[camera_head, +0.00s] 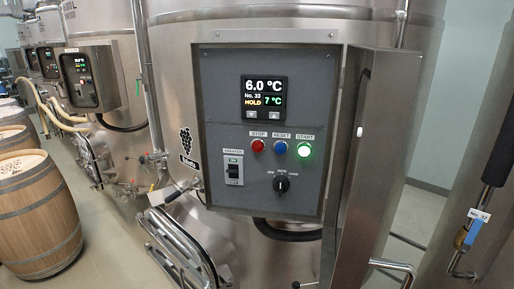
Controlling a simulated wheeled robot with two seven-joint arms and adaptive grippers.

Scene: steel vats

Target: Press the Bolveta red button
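A red button (258,146) sits on the grey control panel (222,95) of the nearest steel vat, under a label reading STOP. It is the left one of a row of three. A blue button (280,147) under RESET is beside it, and a lit green button (304,150) under START is at the right. A grape logo with a small dark label (187,145) is on the vat left of the panel; its text is too small to read. Neither of my grippers is in view.
The panel's metal door (375,150) stands open on the right. A display (264,98) reads 6.0 °C and HOLD 7 °C. A breaker switch (234,170) and a rotary knob (281,184) sit below. Wooden barrels (38,215) and another control box (88,77) are at left.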

